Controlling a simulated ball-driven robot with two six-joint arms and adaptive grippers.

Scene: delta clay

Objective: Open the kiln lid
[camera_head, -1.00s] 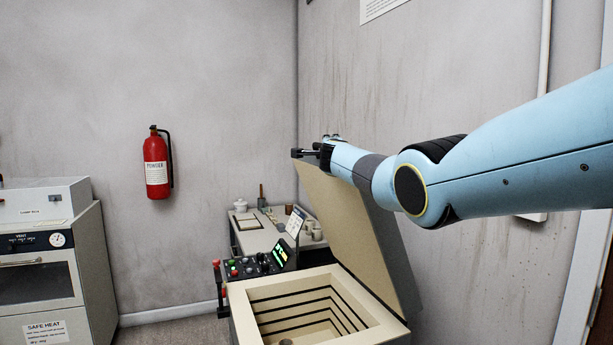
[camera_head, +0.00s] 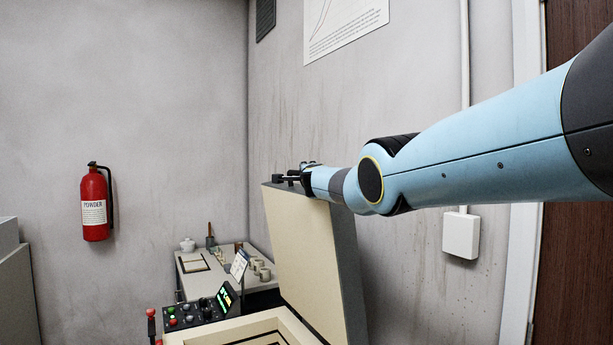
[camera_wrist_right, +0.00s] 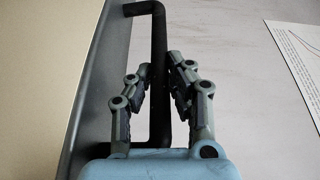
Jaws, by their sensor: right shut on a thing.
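The kiln lid (camera_head: 305,250) stands raised, close to upright, above the kiln body (camera_head: 245,328) at the bottom of the head view. The cream inner face of the lid looks toward the left. My right gripper (camera_head: 288,178) is at the lid's top edge. In the right wrist view my right gripper (camera_wrist_right: 160,75) has its fingers closed around the black lid handle (camera_wrist_right: 158,30). The lid (camera_wrist_right: 50,60) also shows at the left of that view. My left gripper is not in view. Most of the kiln's inside is below the picture edge.
A control panel (camera_head: 200,312) with buttons and a green display sits beside the kiln. A worktable (camera_head: 210,280) with small pots stands behind. A red fire extinguisher (camera_head: 94,205) hangs on the wall. A white wall box (camera_head: 461,235) is below my right arm.

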